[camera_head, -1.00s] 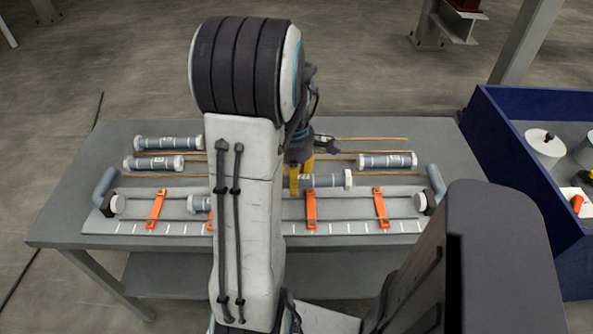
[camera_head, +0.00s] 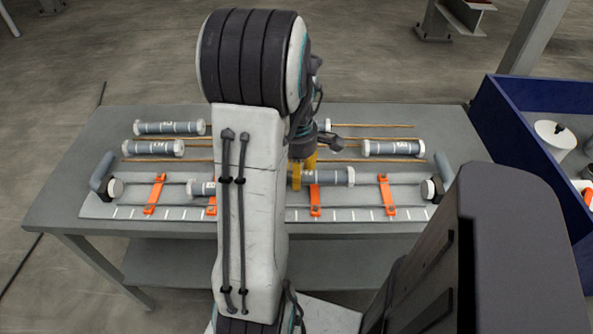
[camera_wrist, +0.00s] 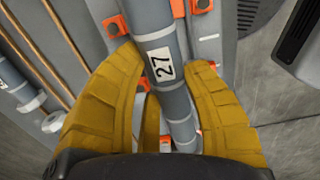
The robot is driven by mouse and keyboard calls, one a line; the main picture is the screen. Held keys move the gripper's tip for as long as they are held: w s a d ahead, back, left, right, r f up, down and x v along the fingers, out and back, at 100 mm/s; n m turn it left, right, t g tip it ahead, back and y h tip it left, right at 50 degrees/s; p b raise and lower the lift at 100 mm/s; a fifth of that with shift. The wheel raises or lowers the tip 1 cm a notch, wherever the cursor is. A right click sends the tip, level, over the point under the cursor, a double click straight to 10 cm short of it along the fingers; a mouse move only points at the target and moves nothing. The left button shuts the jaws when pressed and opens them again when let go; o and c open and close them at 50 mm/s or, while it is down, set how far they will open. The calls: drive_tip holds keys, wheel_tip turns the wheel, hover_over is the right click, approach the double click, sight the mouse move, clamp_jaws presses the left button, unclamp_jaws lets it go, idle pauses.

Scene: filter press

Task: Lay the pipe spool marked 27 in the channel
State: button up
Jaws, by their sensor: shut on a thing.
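The pipe spool marked 27 (camera_wrist: 165,65) is a grey tube with a white label, and in the head view its right part (camera_head: 332,176) has a pale end collar. My gripper (camera_wrist: 150,115) has its yellow fingers on both sides of the spool and is shut on it. In the head view, my gripper (camera_head: 303,172) is partly hidden by my arm. The channel (camera_head: 345,199) runs along the table front with orange straps (camera_head: 387,196). The spool lies roughly along and over the channel. I cannot tell whether it touches. Another spool (camera_head: 201,188) lies in the channel's left part.
Elbow ends (camera_head: 103,177) (camera_head: 443,180) stand at both channel ends. Other spools (camera_head: 170,128) (camera_head: 153,147) (camera_head: 393,148) rest on thin brown rails behind on the table (camera_head: 70,200). A blue bin (camera_head: 520,160) with white parts stands at the right.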

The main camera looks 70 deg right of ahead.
sight(296, 193)
drive_tip(key=shift+f+b, duration=1.45)
drive_tip(key=shift+f, duration=0.6)
drive_tip(key=o, duration=1.3)
drive_tip(key=shift+c, duration=0.2)
wheel_tip(296, 193, up, 12)
